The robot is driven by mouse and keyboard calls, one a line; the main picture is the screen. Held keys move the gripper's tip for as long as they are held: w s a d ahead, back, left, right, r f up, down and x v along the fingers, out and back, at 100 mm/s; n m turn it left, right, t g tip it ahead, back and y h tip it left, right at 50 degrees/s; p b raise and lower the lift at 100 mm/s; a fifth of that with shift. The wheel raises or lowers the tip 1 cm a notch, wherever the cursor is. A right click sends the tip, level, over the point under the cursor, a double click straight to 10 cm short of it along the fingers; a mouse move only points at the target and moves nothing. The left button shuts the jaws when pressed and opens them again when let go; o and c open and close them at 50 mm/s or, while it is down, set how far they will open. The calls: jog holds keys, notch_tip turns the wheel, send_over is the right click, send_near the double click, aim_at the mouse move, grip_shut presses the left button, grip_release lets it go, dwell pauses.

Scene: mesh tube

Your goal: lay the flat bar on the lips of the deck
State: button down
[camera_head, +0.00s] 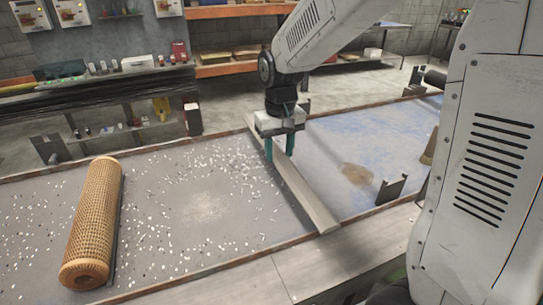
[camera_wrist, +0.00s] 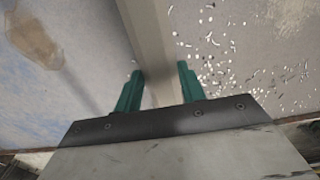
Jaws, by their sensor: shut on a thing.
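The flat bar (camera_head: 305,190) is a long grey-beige strip lying crosswise over the deck (camera_head: 150,172). Its near end is at the front lip (camera_head: 225,258) and its far end is at the back lip (camera_head: 130,152). I cannot tell whether the ends touch the lips or hover just above. My gripper (camera_head: 280,150) points down, its green fingers shut on the bar toward its far half. In the wrist view the bar (camera_wrist: 148,35) runs between the two fingers of my gripper (camera_wrist: 158,85).
A tan mesh tube (camera_head: 92,220) lies at the left of the deck. White chips are scattered left of the bar. Right of it are a bluish surface with a brown stain (camera_head: 357,174) and a dark bracket (camera_head: 391,189). Shelves (camera_head: 225,70) stand behind.

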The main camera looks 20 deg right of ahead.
jog(key=w, duration=0.1)
jog(key=w+a, duration=0.1)
jog(key=w, duration=0.1)
jog(key=shift+f, duration=1.85)
jog(key=shift+f, duration=0.15)
jog(key=c, duration=0.9)
grip_release()
jog(key=shift+o, duration=0.2)
